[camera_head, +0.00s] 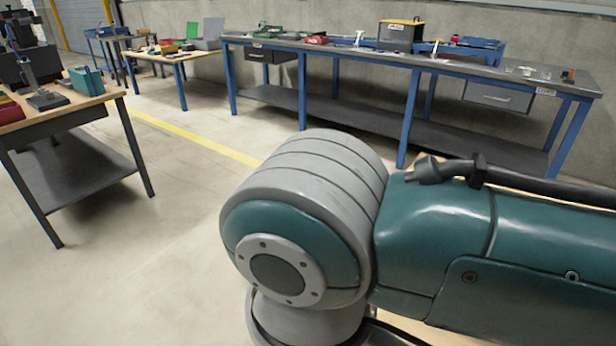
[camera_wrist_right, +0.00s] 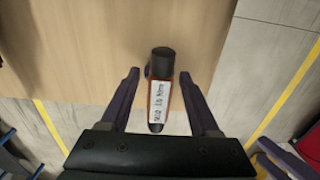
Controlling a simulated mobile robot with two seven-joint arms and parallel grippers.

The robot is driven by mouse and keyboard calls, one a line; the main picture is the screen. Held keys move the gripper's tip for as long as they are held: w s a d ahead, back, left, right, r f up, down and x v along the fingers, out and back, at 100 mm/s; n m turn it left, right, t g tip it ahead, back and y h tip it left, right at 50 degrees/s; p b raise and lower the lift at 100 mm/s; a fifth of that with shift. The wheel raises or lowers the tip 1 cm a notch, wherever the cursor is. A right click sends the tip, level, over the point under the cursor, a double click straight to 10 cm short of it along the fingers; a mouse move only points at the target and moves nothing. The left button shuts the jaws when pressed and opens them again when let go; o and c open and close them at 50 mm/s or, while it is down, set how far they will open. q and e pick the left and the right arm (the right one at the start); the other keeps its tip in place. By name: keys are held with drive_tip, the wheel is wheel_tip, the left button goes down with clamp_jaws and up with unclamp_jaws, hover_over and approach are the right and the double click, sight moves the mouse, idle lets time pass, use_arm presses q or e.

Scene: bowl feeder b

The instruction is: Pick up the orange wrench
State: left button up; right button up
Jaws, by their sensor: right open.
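In the right wrist view, a short item with black ends, orange-brown sides and a white label with dark lettering (camera_wrist_right: 160,95) lies in line with the space between my fingers. It looks more like a small bottle or handle; I cannot tell if it is the orange wrench. My right gripper (camera_wrist_right: 159,75) is open, one finger on each side of the item, with a visible gap on both sides. I cannot tell their height difference. No clear wrench shape shows in the head view, where my right arm covers much of the lower right. My left gripper is not in view.
A wooden tabletop (camera_wrist_right: 95,40) lies under the item, and its front edge crosses beneath it. In the head view a long blue-legged bench (camera_head: 340,48) with tools stands along the wall. A wooden workbench (camera_head: 100,97) stands at left. Open floor (camera_head: 150,250) lies between.

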drive_tip(key=shift+f, duration=0.15)
clamp_jaws()
idle(0.4)
drive_tip(key=shift+w, duration=0.1)
idle(0.9)
